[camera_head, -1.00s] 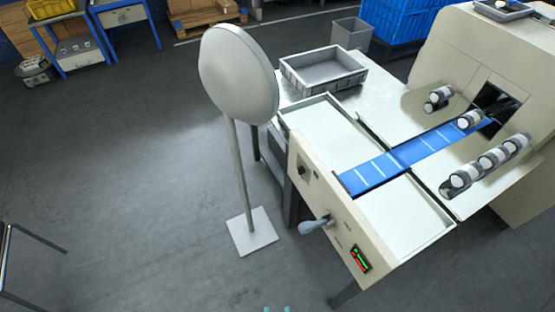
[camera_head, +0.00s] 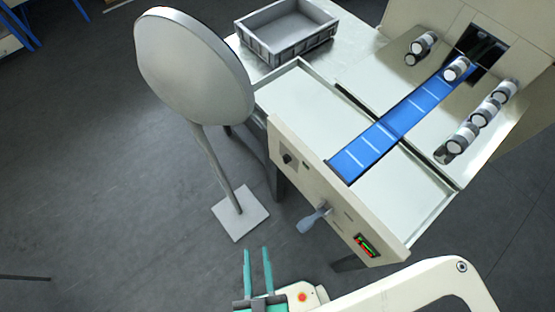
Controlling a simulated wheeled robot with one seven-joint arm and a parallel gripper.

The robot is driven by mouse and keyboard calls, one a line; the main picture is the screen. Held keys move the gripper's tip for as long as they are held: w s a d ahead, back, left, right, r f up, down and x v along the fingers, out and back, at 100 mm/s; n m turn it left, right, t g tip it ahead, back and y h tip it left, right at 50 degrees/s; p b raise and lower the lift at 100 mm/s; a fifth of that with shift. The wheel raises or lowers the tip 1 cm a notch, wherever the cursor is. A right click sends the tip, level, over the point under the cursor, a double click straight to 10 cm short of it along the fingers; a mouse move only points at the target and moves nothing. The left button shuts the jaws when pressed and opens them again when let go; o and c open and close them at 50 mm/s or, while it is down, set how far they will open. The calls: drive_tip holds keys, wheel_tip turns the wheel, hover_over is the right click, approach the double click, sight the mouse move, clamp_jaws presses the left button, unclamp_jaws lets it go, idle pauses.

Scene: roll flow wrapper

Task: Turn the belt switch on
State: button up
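The cream front panel (camera_head: 335,205) of the wrapper's belt table faces me. It carries a small black knob (camera_head: 287,158) at its upper left, a grey-blue lever handle (camera_head: 313,218) sticking out at the middle, and a small black unit with red and green parts (camera_head: 366,245) at the lower right. I cannot tell for certain which is the belt switch, nor its setting. My gripper (camera_head: 257,250) is at the bottom of the view, open and empty. Its two teal fingers are apart, below and left of the lever handle, touching nothing.
A large round grey disc (camera_head: 195,65) on a pole with a square base (camera_head: 240,214) stands left of the panel. The blue belt (camera_head: 400,120) runs to the back, with rolls (camera_head: 480,125) beside it. A grey crate (camera_head: 285,30) sits behind.

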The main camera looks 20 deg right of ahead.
wheel_tip(320, 180, down, 5)
drive_tip(key=w+a+m+g+h, duration=0.2)
drive_tip(key=w+h, duration=0.1)
drive_tip(key=h, duration=0.2)
drive_tip(key=m+g+h, duration=0.5)
drive_tip(key=g+h, duration=0.3)
drive_tip(key=h, duration=0.1)
approach(286, 159)
drive_tip(key=x, duration=0.7)
drive_tip(key=shift+w+f+t, duration=0.2)
drive_tip(key=shift+f+t, duration=0.1)
drive_tip(key=shift+t, duration=0.1)
drive_tip(key=shift+c, duration=0.2)
clamp_jaws()
